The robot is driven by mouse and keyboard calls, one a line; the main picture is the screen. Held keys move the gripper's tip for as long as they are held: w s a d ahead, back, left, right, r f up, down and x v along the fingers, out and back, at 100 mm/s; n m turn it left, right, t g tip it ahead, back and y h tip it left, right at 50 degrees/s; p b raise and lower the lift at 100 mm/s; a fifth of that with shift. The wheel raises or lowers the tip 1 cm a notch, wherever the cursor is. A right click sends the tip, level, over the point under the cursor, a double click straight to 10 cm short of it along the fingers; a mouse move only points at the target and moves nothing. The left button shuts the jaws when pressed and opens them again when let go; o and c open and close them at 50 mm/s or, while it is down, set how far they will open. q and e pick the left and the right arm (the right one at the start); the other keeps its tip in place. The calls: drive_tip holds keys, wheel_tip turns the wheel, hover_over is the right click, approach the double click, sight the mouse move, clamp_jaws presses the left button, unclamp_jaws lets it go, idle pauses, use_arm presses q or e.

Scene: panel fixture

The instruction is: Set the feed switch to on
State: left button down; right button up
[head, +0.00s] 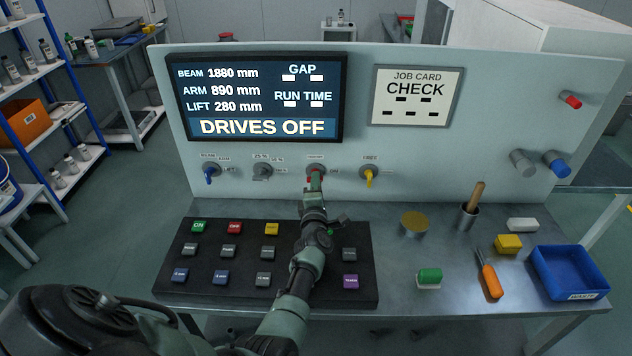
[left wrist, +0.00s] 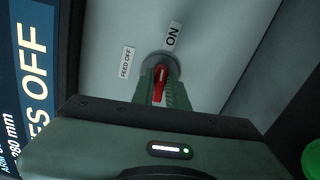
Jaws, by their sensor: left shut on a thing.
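The feed switch (head: 316,170) is a knob with a red handle on the upright panel, third from the left in its row. In the left wrist view its red handle (left wrist: 159,84) shows against a round grey base, near a "FEED OFF" label (left wrist: 127,62) and an "ON" label (left wrist: 172,35). My right gripper is not in view.
The display (head: 255,97) reads "DRIVES OFF". A blue-handled switch (head: 210,173), a grey one (head: 262,172) and a yellow one (head: 369,175) share the row. A button board (head: 215,262) lies below my arm. A blue tray (head: 570,272) and loose tools stand at right.

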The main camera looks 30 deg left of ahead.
use_arm(q)
drive_tip(key=shift+d+f+m, duration=0.1)
drive_tip(key=shift+f+m, duration=0.05)
drive_tip(key=shift+m, duration=0.65)
drive_tip(key=c, duration=1.5)
unclamp_jaws()
drive_tip(key=p+v, duration=0.4)
drive_tip(key=v, duration=0.3)
drive_tip(key=shift+s+d, duration=0.2)
drive_tip(key=shift+s, duration=0.2)
